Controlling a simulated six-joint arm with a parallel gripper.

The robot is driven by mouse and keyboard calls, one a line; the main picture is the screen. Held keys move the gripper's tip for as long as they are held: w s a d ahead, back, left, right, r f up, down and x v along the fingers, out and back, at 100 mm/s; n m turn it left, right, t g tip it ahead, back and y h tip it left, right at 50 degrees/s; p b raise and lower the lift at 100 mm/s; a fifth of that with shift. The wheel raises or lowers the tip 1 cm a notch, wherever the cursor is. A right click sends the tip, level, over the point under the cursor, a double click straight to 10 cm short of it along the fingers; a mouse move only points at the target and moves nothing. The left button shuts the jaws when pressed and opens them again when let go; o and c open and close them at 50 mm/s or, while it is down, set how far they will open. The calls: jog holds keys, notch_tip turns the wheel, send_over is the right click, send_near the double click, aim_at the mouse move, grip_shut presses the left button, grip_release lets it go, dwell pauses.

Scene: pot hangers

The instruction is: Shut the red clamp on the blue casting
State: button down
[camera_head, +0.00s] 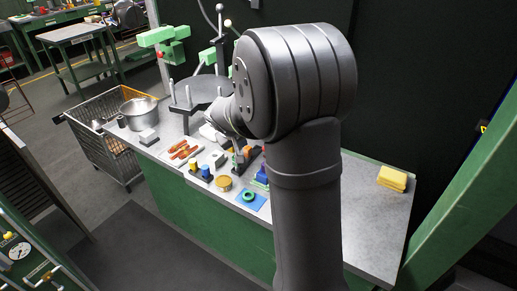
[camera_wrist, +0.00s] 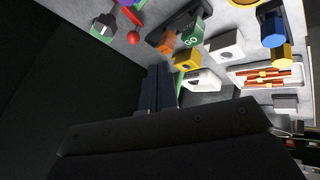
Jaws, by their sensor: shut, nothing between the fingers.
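In the wrist view a red ball-ended piece (camera_wrist: 133,37), which may be the red clamp's handle, stands at the upper left. A small blue-purple part (camera_wrist: 126,3) shows beside it, cut off by the top edge. In the head view a blue block (camera_head: 261,176), likely the blue casting, sits on the bench, partly hidden behind my arm. I cannot tell whether the clamp is shut on the casting. My gripper (camera_wrist: 160,68) is shut and empty, apart from the red piece and below it in the wrist view.
A green block (camera_wrist: 193,33), an orange block (camera_wrist: 167,42), a yellow block (camera_wrist: 187,59) and grey-white blocks crowd near my fingers. A tray of red-brown bars (camera_wrist: 265,75) lies to the right. A yellow sponge stack (camera_head: 392,178) is on the bench's clear right end.

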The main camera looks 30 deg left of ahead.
jog(key=x, duration=1)
jog(key=shift+d, duration=0.1)
jog(key=shift+w+d+f, duration=0.15)
jog(key=shift+w+d, duration=0.15)
jog(key=shift+w, duration=0.3)
jog(key=shift+w+d+f, duration=0.1)
jog(key=shift+w+d, duration=0.15)
jog(key=shift+w, duration=0.35)
jog(key=shift+w+d+f, duration=0.1)
jog(key=shift+w+d, duration=0.2)
jog(key=shift+w, duration=0.3)
